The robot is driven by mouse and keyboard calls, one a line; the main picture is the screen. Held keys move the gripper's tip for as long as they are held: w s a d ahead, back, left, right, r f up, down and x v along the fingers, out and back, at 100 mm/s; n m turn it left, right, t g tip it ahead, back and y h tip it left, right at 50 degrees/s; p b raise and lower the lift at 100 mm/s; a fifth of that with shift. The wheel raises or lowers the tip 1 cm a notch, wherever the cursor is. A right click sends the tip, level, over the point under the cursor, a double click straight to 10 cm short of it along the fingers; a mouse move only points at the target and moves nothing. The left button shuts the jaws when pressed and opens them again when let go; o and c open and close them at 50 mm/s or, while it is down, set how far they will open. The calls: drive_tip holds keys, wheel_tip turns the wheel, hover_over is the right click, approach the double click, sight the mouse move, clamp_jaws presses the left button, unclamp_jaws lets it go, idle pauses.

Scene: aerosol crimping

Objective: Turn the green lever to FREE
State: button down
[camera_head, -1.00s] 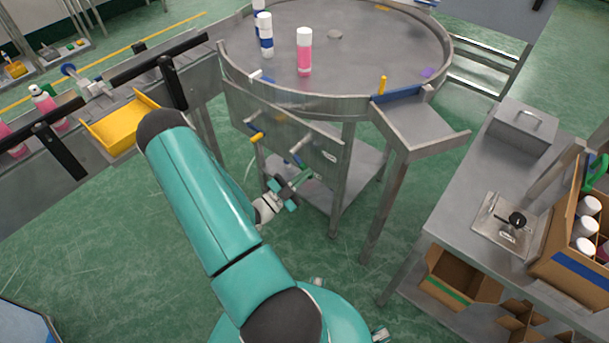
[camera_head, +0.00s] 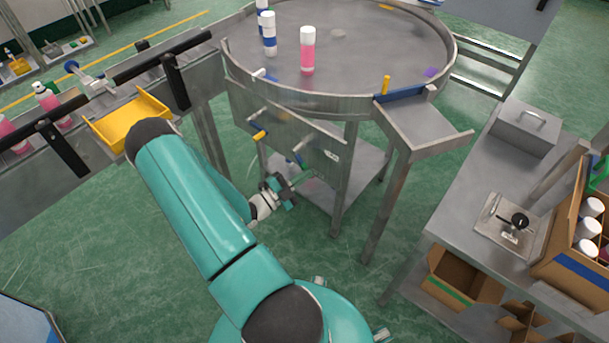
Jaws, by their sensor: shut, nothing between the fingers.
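The green lever (camera_head: 303,176) shows as a small green bar near the lower edge of the grey panel (camera_head: 310,141) under the round table. My gripper (camera_head: 290,188) is shut and empty, low in front of the panel, just left of and below the green lever. I cannot tell whether it touches the lever. The fingertips and the lever are small and overlap in this view, and no FREE marking can be read.
The panel also bears a yellow-tipped lever (camera_head: 259,135) and a white label (camera_head: 332,155). Table legs (camera_head: 344,185) and a lower shelf (camera_head: 360,168) stand close to my gripper. A conveyor with a yellow tray (camera_head: 130,116) is at left, and a bench (camera_head: 470,180) at right.

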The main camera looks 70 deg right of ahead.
drive_tip(key=shift+w+d+f+m+t+y, duration=0.1)
drive_tip(key=shift+w+d+f+m+y, duration=0.45)
drive_tip(key=shift+m, duration=0.85)
drive_tip(key=shift+w+d+f+m+t+y, duration=0.1)
drive_tip(key=shift+w+f+m+y, duration=0.2)
drive_tip(key=shift+w+m, duration=0.8)
drive_tip(key=shift+w+d+f+m+t+y, duration=0.1)
drive_tip(key=shift+w+d+f+m+y, duration=0.25)
drive_tip(key=shift+m, duration=1.35)
drive_tip(key=shift+a+f, duration=0.1)
